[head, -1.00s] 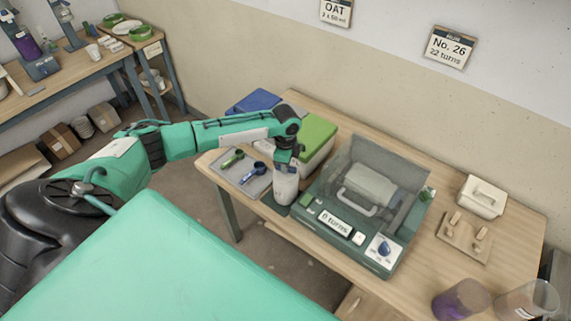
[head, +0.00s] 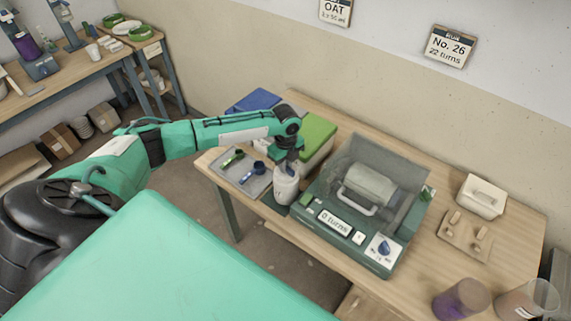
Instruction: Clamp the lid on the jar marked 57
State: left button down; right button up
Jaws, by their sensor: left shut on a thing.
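A pale jar (head: 286,189) stands upright on a dark mat at the front left of the table, beside the machine. My left gripper (head: 288,168) comes down over its top and is shut. It seems to hold the jar's top or lid; the fingers hide that part. I cannot read a number on the jar. The green machine (head: 324,239) has a clear cover, a pale drum (head: 369,183) with a handle inside, and a display reading "0 turns". My right gripper is not in view.
A grey tray (head: 232,182) with green and blue scoops is left of the jar. A green-lidded bin (head: 318,133) stands behind it. A white box (head: 481,197) and a wooden board (head: 455,240) are right of the machine. Containers stand at the front right, including a purple one (head: 461,300).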

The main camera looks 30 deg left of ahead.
pick_arm(q)
jog(key=shift+s+f, duration=0.2)
jog(key=shift+f, duration=0.05)
jog(key=c, duration=1.3)
grip_release()
jog(key=shift+a, duration=0.1)
jog(key=shift+c, duration=0.2)
jog(key=shift+r, duration=0.15)
